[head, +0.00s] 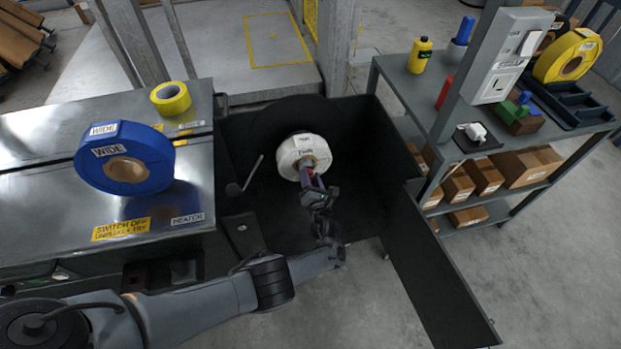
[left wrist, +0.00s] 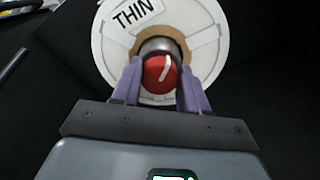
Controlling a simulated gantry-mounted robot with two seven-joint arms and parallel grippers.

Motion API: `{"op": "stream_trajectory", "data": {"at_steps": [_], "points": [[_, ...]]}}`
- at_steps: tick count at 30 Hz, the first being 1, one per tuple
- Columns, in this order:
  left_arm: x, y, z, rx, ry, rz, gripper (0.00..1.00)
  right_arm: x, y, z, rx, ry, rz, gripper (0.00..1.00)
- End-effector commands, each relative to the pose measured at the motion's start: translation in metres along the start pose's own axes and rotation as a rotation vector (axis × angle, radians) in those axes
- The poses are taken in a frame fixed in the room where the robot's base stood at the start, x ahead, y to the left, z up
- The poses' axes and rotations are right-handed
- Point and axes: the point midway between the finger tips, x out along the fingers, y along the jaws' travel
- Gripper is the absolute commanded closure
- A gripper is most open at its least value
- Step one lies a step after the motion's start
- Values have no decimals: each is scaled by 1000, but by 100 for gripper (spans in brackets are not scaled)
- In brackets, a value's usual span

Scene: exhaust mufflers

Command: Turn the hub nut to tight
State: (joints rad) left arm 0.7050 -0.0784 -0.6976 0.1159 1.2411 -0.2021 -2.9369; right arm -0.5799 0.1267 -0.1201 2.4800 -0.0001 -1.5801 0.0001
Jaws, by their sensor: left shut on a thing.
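The red hub nut (left wrist: 160,74), with a white line on its face, sits at the centre of a white roll labelled THIN (head: 303,152). The roll also shows in the left wrist view (left wrist: 207,38), with a brown core around a metal hub. My left gripper (head: 313,180) reaches to the roll's centre from the front. In the left wrist view its two purple fingers (left wrist: 161,84) stand on either side of the nut and are shut on it. In the head view the nut is mostly hidden by the fingers. My right gripper is in neither view.
The roll is inside a dark open housing (head: 355,120) with a lever (head: 253,172) at its left. A steel bench (head: 50,215) at the left holds a blue WIDE roll (head: 85,165) and a yellow roll (head: 171,98). A grey shelf (head: 400,85) with bottles and boxes stands at the right.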

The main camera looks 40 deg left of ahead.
Motion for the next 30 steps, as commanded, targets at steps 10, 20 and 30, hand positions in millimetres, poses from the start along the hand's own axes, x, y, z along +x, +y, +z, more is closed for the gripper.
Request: {"op": "stream_trajectory", "data": {"at_steps": [10, 20, 30], "points": [[0, 1, 2, 271, -6, 2, 87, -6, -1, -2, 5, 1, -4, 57], [1, 1, 2, 521, -3, 3, 87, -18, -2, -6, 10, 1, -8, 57], [0, -1, 1, 656, -2, 3, 87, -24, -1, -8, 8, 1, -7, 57]]}}
